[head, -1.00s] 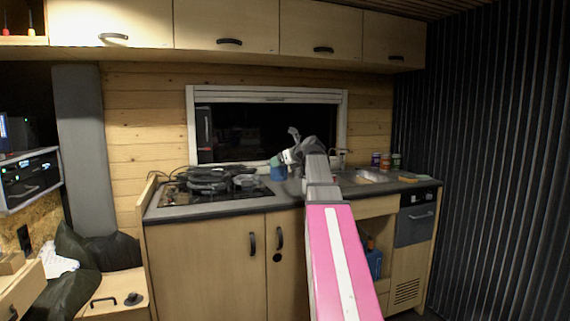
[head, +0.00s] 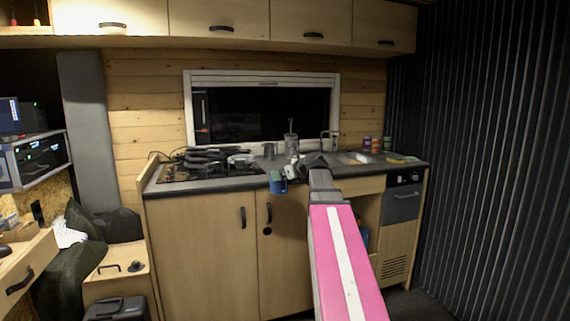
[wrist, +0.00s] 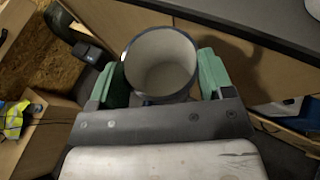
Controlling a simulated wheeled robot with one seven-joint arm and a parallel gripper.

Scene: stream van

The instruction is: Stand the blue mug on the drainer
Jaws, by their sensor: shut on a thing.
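The blue mug (head: 278,183) is held in my gripper (head: 281,175), in front of the counter's front edge. In the wrist view the mug (wrist: 160,62) shows its dark rim and pale, empty inside, its mouth facing the camera. The green finger pads of my gripper (wrist: 162,78) stand on either side of it. No drainer can be clearly made out; the area around the metal sink (head: 352,158) is small and partly hidden by my arm.
The hob (head: 180,173) with dark pans is on the left of the worktop. A grey cup (head: 269,150) and a clear tall container (head: 291,146) stand behind my gripper. Several small jars (head: 376,144) and a yellow item (head: 402,158) are at the right. The counter edge (wrist: 265,28) is close to the mug.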

